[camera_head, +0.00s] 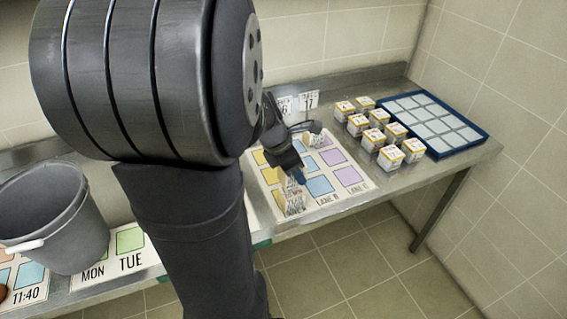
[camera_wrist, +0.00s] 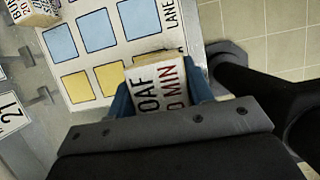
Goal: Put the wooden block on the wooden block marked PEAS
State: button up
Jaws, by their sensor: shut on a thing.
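My gripper (camera_head: 292,182) is low over the front left part of the lane mat (camera_head: 352,194). In the wrist view its blue fingers (camera_wrist: 161,95) are shut on a pale wooden block (camera_wrist: 158,88). The block's lettered face shows "OAF" and "0 MIN", partly cut off by the gripper. A lettered block face (camera_head: 294,204) shows just below the fingers in the head view; I cannot tell whether it is the held block or another under it. Another lettered block (camera_wrist: 32,11) is at the wrist view's top left. No PEAS marking is readable.
Several white boxes with yellow trim (camera_head: 391,157) stand right of the mat, before a blue-rimmed tray (camera_head: 456,149). Small number cards (camera_head: 310,100) stand behind. A grey bucket (camera_head: 52,220) is at left. The counter's front edge is close to my gripper.

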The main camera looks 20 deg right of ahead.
aim_at(295, 180)
jog(key=shift+f, duration=1.85)
jog(key=shift+f, duration=0.15)
jog(key=o, duration=1.1)
jog(key=shift+c, duration=0.2)
jog(key=v, duration=1.2)
jog(key=shift+r, duration=0.25)
jog(key=shift+d+f, duration=0.1)
jog(key=shift+f, duration=0.05)
